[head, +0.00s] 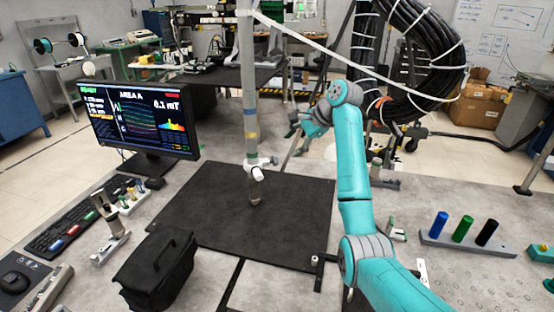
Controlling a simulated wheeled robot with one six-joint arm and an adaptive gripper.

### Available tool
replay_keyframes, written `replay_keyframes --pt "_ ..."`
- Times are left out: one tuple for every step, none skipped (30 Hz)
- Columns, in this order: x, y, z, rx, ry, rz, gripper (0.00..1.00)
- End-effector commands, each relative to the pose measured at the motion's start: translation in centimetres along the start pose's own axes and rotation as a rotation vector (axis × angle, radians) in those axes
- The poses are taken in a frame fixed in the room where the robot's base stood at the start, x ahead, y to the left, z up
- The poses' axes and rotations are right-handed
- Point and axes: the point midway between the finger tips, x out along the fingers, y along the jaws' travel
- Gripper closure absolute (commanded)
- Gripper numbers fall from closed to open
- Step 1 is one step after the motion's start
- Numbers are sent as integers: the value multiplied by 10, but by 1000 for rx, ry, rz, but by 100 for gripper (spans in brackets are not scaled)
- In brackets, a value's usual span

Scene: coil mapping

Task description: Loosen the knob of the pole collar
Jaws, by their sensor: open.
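A grey vertical pole (249,95) with a few coloured bands stands over the black mat (190,215). A white collar (262,162) sits around it near its lower end. The collar's small white knob (258,174) faces the camera. My gripper (292,126) is at the end of my teal arm, to the right of the pole and higher in the picture than the collar. It looks empty and apart from the knob. Its fingers are small and dark in this view, so their exact spread is hard to see.
A monitor (135,119) stands left of the pole, with a keyboard (80,218) before it. A black case (157,270) sits at the front left. A rack with blue, green and black cylinders (462,229) is at right. A thick cable coil (440,65) hangs behind my arm. The mat around the pole is mostly clear.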

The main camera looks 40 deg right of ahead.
Motion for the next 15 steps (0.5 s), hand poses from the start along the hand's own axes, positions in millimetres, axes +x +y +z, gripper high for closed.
replay_keyframes --pt "-4 -2 1 25 21 1 39" --pt "-5 -2 1 38 30 1 39" --pt "-6 -3 2 52 39 2 39" --pt "-6 -3 1 58 43 2 39" --pt "-4 -3 1 61 45 3 39" --pt "-2 -3 1 63 46 4 39" --pt "1 -2 1 64 45 4 39" --pt "4 -2 1 63 45 5 39" --pt "10 -2 1 63 44 5 39" --pt "14 -2 1 63 43 5 39" --pt "19 -2 1 63 43 6 39" --pt "26 -2 0 64 43 6 39" --pt "32 -2 0 64 43 6 39" --pt "38 -2 -1 64 43 7 39" --pt "45 -2 -1 62 43 6 39"
